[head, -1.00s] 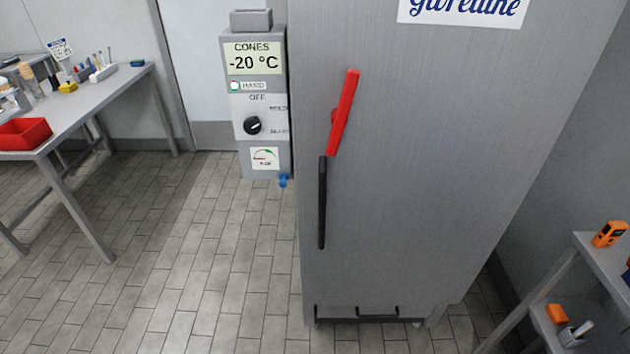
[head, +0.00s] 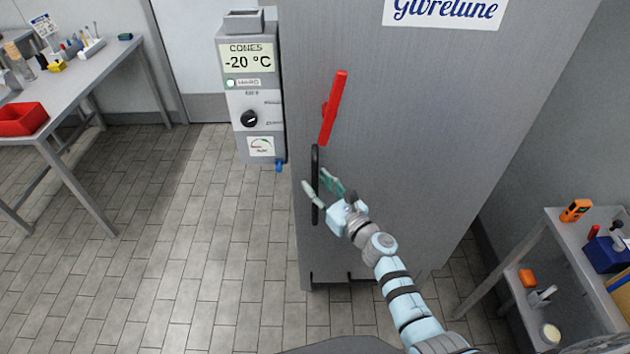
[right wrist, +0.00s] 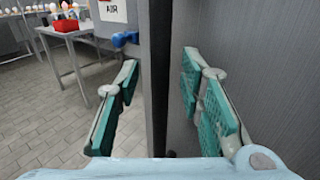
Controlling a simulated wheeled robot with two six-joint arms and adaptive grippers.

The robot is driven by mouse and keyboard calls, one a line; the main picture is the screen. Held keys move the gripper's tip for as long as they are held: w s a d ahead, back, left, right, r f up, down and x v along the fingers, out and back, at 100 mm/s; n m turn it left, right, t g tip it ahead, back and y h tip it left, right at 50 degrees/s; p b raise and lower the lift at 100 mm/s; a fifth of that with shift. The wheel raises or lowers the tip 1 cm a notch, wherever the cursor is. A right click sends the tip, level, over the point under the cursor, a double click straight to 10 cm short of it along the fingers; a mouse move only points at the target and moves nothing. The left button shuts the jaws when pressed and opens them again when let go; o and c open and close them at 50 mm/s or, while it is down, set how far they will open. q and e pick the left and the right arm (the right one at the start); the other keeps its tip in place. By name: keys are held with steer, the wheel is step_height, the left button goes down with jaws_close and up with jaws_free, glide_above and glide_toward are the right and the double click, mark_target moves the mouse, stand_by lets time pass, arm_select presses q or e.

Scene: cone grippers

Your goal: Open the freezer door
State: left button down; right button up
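The freezer door (head: 400,130) is a tall grey steel panel and looks shut. A black vertical bar handle (head: 315,160) is on its left side, with a red lever (head: 334,108) slanting above it. My right gripper (head: 320,184) is at the lower part of the black handle. Its green-padded fingers are open, one on each side of the bar. In the right wrist view the dark handle (right wrist: 160,80) runs upright between the spread fingers (right wrist: 158,108), with gaps on both sides. My left gripper is not in view.
A control box (head: 252,100) reading -20 °C stands just left of the freezer. A table with a red bin (head: 22,119) is at the far left. A shelf (head: 575,245) with small tools stands at the right. The tiled floor left of the freezer is clear.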

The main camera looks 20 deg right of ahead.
steer(key=shift+x, duration=0.9)
jaws_close()
